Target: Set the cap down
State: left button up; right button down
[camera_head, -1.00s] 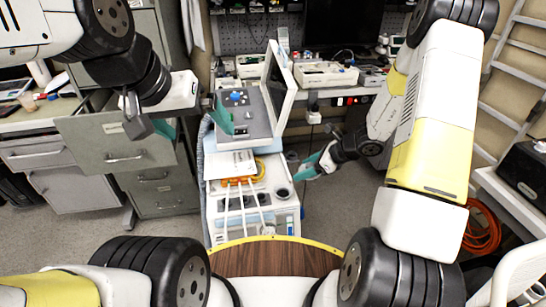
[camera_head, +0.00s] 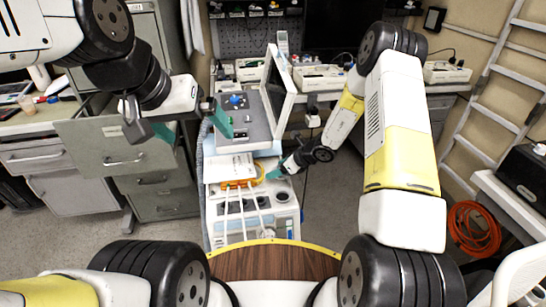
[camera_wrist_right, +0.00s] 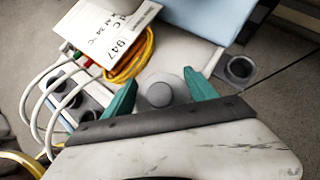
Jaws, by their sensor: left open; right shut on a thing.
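The cap (camera_wrist_right: 159,93) is a round grey piece between the two teal fingertips of my right gripper (camera_wrist_right: 160,92) in the right wrist view. My right gripper is shut on it, above the white top of a wheeled cart (camera_wrist_right: 180,55). I cannot tell whether the cap touches the cart. In the head view, my right gripper (camera_head: 274,173) is at the right side of the cart (camera_head: 283,213), and the cap cannot be made out. My left gripper (camera_head: 192,124) is open and empty, left of the cart's screen, with its teal fingers wide apart.
A printed card (camera_wrist_right: 108,25), a coiled yellow cable (camera_wrist_right: 132,56) and white leads (camera_wrist_right: 50,80) lie close to my right gripper. A dark round holder (camera_wrist_right: 239,69) is at the cart's edge. The screen (camera_head: 278,80) stands behind. Open floor (camera_head: 335,210) lies right of the cart.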

jog(key=x, duration=0.2)
jog(key=shift+w+a+f, duration=0.2)
jog(key=shift+a+f, duration=0.05)
jog(key=shift+c, duration=1.5)
grip_release()
jog(key=shift+r, duration=0.1)
jog(key=v, duration=1.2)
